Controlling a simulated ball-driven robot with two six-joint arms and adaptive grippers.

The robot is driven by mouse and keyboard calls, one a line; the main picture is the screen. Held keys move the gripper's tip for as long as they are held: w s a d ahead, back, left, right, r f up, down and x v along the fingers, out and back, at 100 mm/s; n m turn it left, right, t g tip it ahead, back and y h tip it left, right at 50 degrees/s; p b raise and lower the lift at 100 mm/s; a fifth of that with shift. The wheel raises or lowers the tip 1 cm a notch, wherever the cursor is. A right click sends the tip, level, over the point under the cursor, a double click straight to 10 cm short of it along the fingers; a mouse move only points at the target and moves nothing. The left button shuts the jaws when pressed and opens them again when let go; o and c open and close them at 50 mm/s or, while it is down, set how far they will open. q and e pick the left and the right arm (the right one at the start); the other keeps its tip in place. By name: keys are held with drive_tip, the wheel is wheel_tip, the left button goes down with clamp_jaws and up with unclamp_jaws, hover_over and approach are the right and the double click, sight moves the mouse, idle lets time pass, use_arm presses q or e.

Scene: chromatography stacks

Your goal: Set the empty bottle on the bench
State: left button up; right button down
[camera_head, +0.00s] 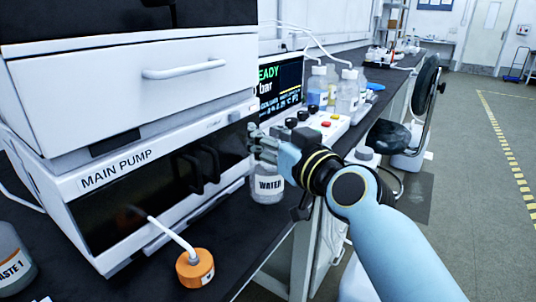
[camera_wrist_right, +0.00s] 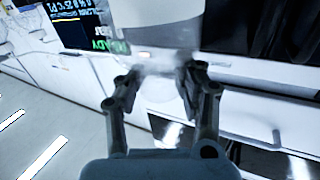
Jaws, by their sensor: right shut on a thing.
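A clear bottle labelled WATER (camera_head: 268,186) is in front of the main pump unit, over the bench's front edge. It looks upright and seems empty, though its contents are hard to make out. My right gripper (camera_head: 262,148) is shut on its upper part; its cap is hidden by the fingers. In the right wrist view the fingers (camera_wrist_right: 160,82) close on the bottle's pale, blurred neck, with its white body (camera_wrist_right: 155,32) above in that picture. Whether its base touches the dark bench (camera_head: 245,238) cannot be told. My left gripper is not in view.
The white MAIN PUMP unit (camera_head: 118,172) stands close left of the bottle. An orange-capped tube fitting (camera_head: 195,268) and a WASTE 1 bottle (camera_head: 12,262) are in front. A button panel (camera_head: 322,128), clear bottles (camera_head: 347,92) and a screen (camera_head: 280,84) stand behind.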

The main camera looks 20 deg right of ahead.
wheel_tip(320, 180, down, 2)
drive_tip(key=shift+b, duration=0.3)
drive_tip(key=shift+f, duration=0.25)
drive_tip(key=shift+r, duration=0.1)
drive_tip(key=c, duration=0.8)
unclamp_jaws()
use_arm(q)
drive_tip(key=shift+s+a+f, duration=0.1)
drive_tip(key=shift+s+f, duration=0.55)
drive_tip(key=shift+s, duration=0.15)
